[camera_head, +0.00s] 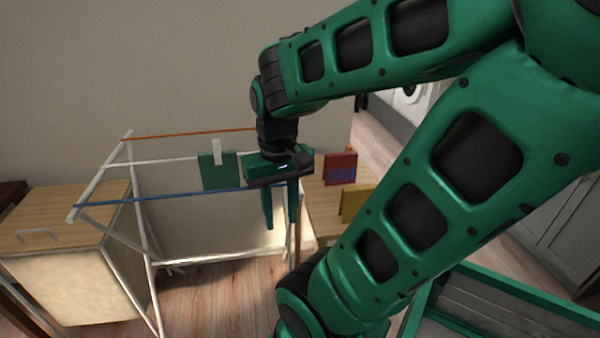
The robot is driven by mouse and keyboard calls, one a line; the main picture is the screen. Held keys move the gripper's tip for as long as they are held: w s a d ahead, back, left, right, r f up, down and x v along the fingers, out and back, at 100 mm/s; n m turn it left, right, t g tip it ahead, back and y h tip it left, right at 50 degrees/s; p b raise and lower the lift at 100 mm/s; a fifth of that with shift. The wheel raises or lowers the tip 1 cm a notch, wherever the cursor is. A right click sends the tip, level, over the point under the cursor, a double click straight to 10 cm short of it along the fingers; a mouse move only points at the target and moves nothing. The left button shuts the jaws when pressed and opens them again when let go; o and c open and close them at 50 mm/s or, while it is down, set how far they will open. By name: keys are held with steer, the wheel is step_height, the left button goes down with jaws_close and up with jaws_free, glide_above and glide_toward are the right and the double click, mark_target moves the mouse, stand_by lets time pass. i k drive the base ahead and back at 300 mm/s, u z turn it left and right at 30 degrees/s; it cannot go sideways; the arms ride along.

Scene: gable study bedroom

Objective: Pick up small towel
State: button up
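A red one (340,166) with blue stripes and a yellow one (352,203) are to the right of my gripper. I cannot tell which is the small towel. My gripper (281,222) points down in front of the rack's right part, its two green fingers apart with nothing seen between them. My gripper and arm hide part of the rack's right side.
A wooden-topped cabinet (70,213) with a pale front stands at the left, close to the rack's legs. Another wooden surface (318,212) is behind the gripper. Grey cabinets (545,215) stand at the right. Wood floor (215,295) is open in front of the rack.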

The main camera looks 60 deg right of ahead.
mark_target(339, 168)
steer(key=u, duration=1.05)
steer(key=k, duration=1.6)
steer(key=z, duration=1.8)
steer(key=i, duration=1.05)
